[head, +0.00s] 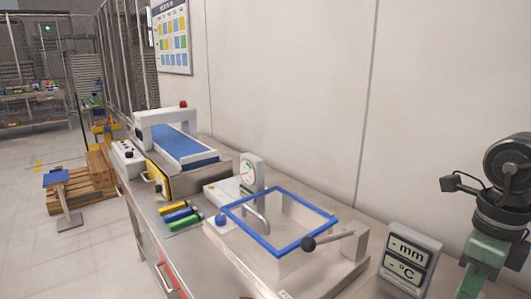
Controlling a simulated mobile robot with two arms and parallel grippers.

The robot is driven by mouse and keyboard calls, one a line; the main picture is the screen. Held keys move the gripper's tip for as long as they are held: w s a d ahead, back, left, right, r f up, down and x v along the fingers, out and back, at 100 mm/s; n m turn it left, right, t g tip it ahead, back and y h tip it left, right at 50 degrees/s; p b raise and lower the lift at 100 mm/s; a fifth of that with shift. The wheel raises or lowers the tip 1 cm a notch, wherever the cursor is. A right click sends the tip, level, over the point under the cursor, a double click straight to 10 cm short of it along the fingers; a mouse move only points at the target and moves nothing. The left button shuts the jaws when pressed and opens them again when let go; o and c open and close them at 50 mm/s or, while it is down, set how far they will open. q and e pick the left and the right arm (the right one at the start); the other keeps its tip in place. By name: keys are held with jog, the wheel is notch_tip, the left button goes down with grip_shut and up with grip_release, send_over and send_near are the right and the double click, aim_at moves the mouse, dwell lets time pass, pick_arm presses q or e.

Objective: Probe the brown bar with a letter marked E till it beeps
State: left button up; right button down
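I cannot make out a brown bar marked E. A row of yellow (173,208), blue (179,214) and green (185,222) bars lies on the metal bench; no letters are readable on them. A display (409,262) with "- mm" and "- °C" stands at the bench's right. A gauge on a white stand (250,174) is behind a clear box with a blue rim (262,241). A lever with a dark knob (308,243) reaches over the box's right side. Neither of my grippers is in view.
A conveyor with a blue belt (183,146) and red light stands farther back on the bench. A white control box (127,157) is left of it. A dark and green jointed machine (497,210) fills the right edge. Wooden pallets (72,194) lie on the floor at left.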

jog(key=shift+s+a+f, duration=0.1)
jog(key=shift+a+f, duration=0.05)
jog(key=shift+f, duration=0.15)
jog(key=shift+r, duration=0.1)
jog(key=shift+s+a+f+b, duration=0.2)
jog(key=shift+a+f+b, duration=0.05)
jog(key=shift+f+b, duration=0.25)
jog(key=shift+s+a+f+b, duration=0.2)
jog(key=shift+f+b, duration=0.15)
jog(key=shift+b, duration=0.2)
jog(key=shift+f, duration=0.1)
